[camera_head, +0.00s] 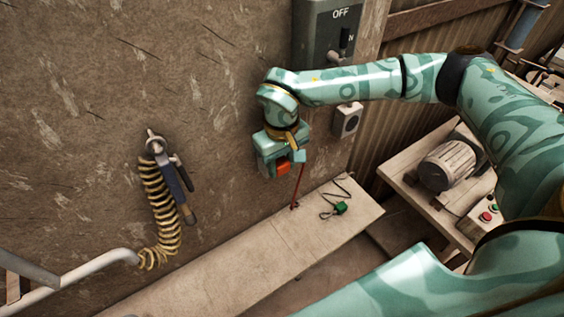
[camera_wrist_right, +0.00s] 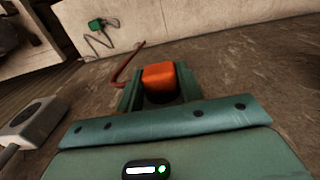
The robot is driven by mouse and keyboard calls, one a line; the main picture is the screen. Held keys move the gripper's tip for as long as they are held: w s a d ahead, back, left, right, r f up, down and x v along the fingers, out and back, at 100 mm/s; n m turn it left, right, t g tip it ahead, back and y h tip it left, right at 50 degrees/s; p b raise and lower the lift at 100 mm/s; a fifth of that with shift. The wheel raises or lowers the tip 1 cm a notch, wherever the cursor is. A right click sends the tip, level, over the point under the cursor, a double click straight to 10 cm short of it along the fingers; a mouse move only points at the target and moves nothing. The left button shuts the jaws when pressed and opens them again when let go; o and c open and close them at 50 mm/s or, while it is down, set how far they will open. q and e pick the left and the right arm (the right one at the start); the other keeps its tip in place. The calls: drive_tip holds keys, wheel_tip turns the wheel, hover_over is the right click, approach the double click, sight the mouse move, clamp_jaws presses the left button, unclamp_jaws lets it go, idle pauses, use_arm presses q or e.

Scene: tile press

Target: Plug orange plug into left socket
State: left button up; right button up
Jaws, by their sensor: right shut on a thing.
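The orange plug (camera_head: 283,168) is held in my right gripper (camera_head: 287,161), close to the wall. It also shows between the fingers in the right wrist view (camera_wrist_right: 160,77), with a red cord (camera_wrist_right: 124,66) running from it. In the head view the cord (camera_head: 298,185) hangs down to the ledge. A grey socket (camera_head: 347,119) is on the wall to the right of the gripper; it also shows at the left of the wrist view (camera_wrist_right: 30,121). I cannot make out a second socket; the gripper covers the wall behind it. My left gripper is not in view.
A green plug (camera_head: 340,208) with a dark cord lies on the wooden ledge (camera_head: 240,262). A switch box (camera_head: 325,35) is above. A tool with a coiled hose (camera_head: 160,205) hangs on the left wall. A motor (camera_head: 450,164) stands on the right bench.

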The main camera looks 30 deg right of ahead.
drive_tip(key=shift+s+d+p, duration=0.2)
drive_tip(key=shift+s+p, duration=0.4)
drive_tip(key=shift+s, duration=0.9)
drive_tip(key=shift+s+d+p, duration=0.2)
drive_tip(key=shift+s+p, duration=0.4)
drive_tip(key=shift+s, duration=0.85)
wheel_tip(320, 180, down, 11)
drive_tip(key=m+b, duration=0.1)
drive_tip(key=b, duration=2.1)
drive_tip(key=shift+s+m, duration=0.3)
drive_tip(key=shift+s, duration=0.15)
